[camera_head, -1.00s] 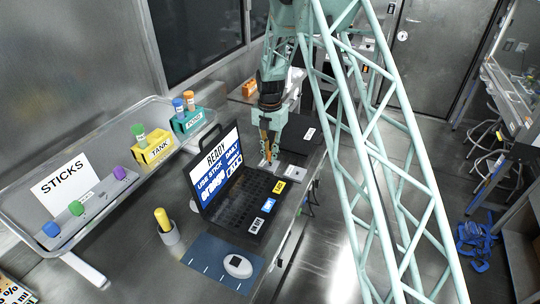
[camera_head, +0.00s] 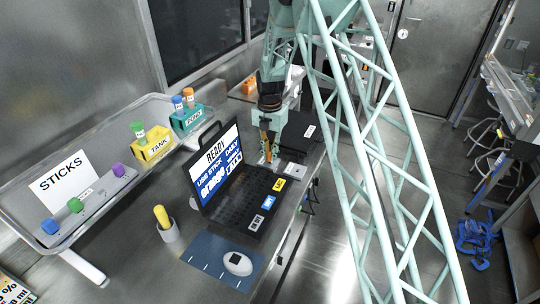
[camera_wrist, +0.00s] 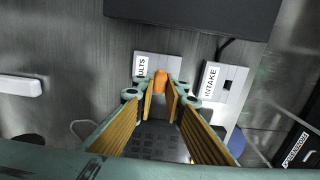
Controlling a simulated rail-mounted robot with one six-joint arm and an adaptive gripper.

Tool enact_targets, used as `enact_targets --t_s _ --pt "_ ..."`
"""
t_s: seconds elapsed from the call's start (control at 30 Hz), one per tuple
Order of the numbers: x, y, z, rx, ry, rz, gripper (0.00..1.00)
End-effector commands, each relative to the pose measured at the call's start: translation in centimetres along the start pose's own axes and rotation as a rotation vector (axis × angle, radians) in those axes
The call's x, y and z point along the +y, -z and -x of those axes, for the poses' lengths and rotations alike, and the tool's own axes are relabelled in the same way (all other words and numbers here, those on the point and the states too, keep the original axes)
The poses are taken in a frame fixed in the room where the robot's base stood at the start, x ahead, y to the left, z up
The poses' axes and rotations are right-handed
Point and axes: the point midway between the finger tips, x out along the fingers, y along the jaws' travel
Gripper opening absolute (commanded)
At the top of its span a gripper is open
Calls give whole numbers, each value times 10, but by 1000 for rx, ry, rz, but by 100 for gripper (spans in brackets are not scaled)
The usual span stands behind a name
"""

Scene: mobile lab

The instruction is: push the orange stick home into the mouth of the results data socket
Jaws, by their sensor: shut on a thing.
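My gripper (camera_wrist: 161,92) is shut on the orange stick (camera_wrist: 160,79), which shows between the fingertips in the wrist view. The stick is at the results data socket (camera_wrist: 143,66), a pale box whose label is partly hidden and reads "ULTS". The socket's mouth is hidden behind the stick and fingers, so I cannot tell how deep the stick is. In the head view my gripper (camera_head: 269,156) points down just behind the open laptop (camera_head: 236,198), and the stick's tip is too small to make out.
The intake socket (camera_wrist: 216,86), with a dark square mouth, stands close to the right of the results socket. A dark case (camera_wrist: 195,14) lies beyond both. A stick rack (camera_head: 90,203), yellow tank box (camera_head: 153,150) and teal pond box (camera_head: 193,121) stand at left.

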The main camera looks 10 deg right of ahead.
Motion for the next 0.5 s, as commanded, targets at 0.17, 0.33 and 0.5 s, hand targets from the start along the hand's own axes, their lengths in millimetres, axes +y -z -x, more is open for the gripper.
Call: enact_targets --t_s 0.17,0.33,0.5 --pt "0 0 -3 0 0 0 3" --pt "0 0 -6 0 0 0 3" --pt "0 0 -9 1 1 0 3"
